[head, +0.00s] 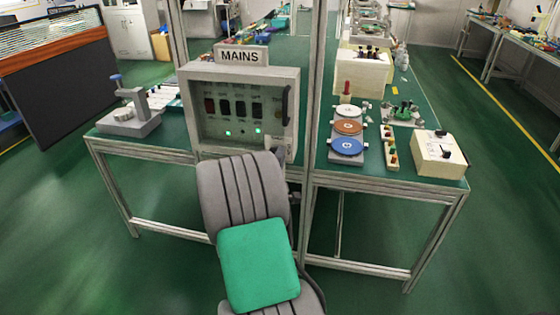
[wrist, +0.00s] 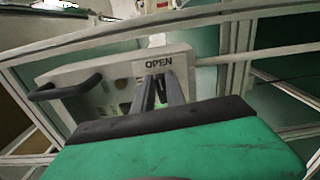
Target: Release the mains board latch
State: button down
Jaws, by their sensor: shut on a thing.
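The mains board (head: 245,72) is a grey box on the bench in the head view, under a MAINS sign (head: 240,56). Its front has dark switches, two lit green lamps and a black handle (head: 287,105) at the right side. In the wrist view the board (wrist: 100,70) is tilted, with the handle (wrist: 68,87) at left and an OPEN label (wrist: 159,67). My gripper (wrist: 161,80) reaches the board just by that label. Its fingers are close together, shut on the latch, which they mostly hide. In the head view my arm hides the gripper.
Frame posts (head: 312,90) stand beside the board. A grey stand (head: 130,115) is to its left on the bench. Coloured discs (head: 347,127) and a cream box (head: 438,153) are to its right. Green floor is open on both sides.

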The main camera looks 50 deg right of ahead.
jog(key=shift+m, duration=0.5)
jog(key=c, duration=1.4)
grip_release()
jog(key=shift+o, duration=0.2)
jog(key=shift+a+f, duration=0.1)
jog(key=shift+a, duration=0.05)
jog(key=b+v, duration=0.1)
jog(key=v, duration=0.6)
jog(key=shift+s+a+b, duration=0.2)
jog(key=shift+a+b, duration=0.1)
jog(key=shift+b, duration=0.05)
